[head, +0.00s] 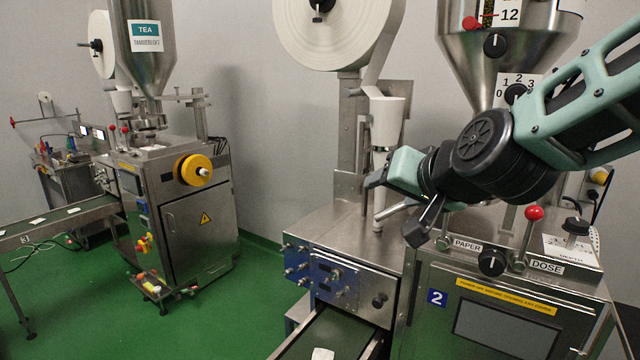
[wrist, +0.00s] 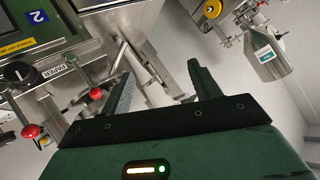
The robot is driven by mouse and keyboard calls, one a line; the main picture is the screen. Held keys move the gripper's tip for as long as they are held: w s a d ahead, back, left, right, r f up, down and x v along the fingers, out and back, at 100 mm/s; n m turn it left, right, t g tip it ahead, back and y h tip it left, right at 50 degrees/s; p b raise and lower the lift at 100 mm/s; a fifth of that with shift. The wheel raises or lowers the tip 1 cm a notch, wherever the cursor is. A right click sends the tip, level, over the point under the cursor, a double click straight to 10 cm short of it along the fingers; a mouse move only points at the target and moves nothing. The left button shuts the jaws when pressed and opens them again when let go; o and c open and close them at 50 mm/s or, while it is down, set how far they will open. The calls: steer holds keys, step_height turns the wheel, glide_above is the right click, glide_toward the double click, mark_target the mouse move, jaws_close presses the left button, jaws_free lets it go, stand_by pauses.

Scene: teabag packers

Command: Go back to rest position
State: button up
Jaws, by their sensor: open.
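My gripper (head: 392,210) is in the upper right half of the head view, in front of the teabag machine marked 2 and above its PAPER and DOSE panel. In the wrist view my gripper (wrist: 160,92) shows two dark green fingers spread apart with nothing between them. The gripper looks empty. My arm reaches in from the right edge of the head view. The red-knobbed DOSE lever (head: 534,213) stands right of the gripper. The PAPER label (head: 467,245) is just below and right of the fingers.
Machine 2 (head: 340,225) has a paper roll (head: 335,30) and a steel hopper (head: 490,60) above. A conveyor (head: 335,335) runs out in front with a teabag (head: 322,354). Another machine (head: 190,215) stands at left. Green floor (head: 255,300) between the machines is clear.

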steer(key=s+a+f+n+g, duration=0.25)
steer(key=s+f+g, duration=0.2)
steer(key=s, duration=0.35)
steer(key=s+a+f+n+g, duration=0.2)
steer(key=s+f+n+g, duration=0.15)
steer(key=s+f, duration=0.35)
steer(key=s+d+f+n+g+h, duration=0.1)
steer(key=s+d+n, duration=0.1)
steer(key=s, duration=0.4)
steer(key=s+d+f+n+g+h, duration=0.2)
steer(key=s+d, duration=0.2)
steer(key=s, duration=0.2)
steer(key=shift+s+d+f, duration=0.15)
steer(key=shift+s+f, duration=0.1)
steer(key=shift+s, duration=0.05)
